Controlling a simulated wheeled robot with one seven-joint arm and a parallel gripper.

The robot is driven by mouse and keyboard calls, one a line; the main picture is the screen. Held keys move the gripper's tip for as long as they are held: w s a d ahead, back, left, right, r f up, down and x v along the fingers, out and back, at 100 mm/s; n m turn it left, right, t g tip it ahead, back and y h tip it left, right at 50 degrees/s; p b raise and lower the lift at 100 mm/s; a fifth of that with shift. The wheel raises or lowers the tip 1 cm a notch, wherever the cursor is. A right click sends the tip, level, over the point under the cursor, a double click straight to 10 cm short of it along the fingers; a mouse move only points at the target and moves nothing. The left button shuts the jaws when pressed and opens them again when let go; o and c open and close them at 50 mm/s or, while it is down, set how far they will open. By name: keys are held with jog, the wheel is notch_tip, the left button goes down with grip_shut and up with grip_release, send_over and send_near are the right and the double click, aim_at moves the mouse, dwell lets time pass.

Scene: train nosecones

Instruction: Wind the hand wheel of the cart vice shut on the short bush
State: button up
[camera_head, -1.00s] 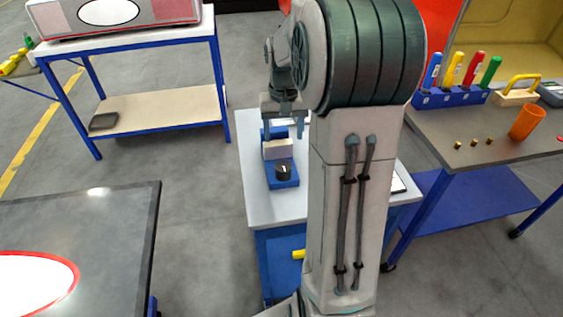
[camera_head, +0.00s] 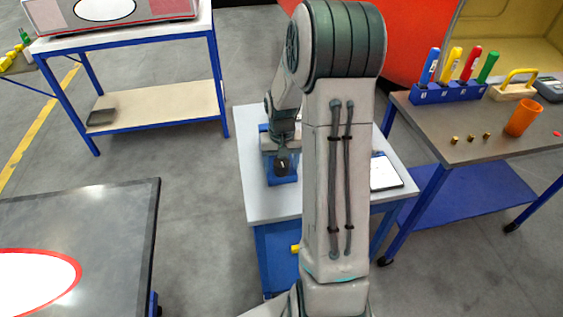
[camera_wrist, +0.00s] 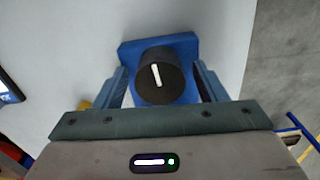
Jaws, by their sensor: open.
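The cart vice (camera_head: 283,178) is blue and stands on the pale top of the blue cart. Its dark round hand wheel (camera_wrist: 159,76) with a white mark shows in the wrist view, in front of the blue vice base (camera_wrist: 132,50). My gripper (camera_wrist: 163,84) is open, with one finger on either side of the hand wheel; I cannot tell whether they touch it. In the head view my arm and wrist cover most of the vice. The short bush and the vice jaws cannot be made out.
A white tablet-like panel (camera_head: 385,172) lies on the cart top to the right of my arm. A grey bench (camera_head: 440,135) with coloured markers, brass pieces and an orange cup (camera_head: 522,118) stands right. A dark table (camera_head: 110,235) is at the left front, with floor between.

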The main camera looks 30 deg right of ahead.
aim_at(282, 161)
jog(key=c, duration=1)
jog(key=shift+f+m+b, duration=0.1)
jog(key=shift+m+b, duration=0.3)
jog(key=shift+b, duration=0.2)
jog(key=shift+m, duration=0.4)
jog(key=o, duration=1)
jog(key=shift+r, duration=0.2)
notch_tip(282, 161, up, 14)
jog(key=b, duration=0.1)
jog(key=shift+f, duration=0.15)
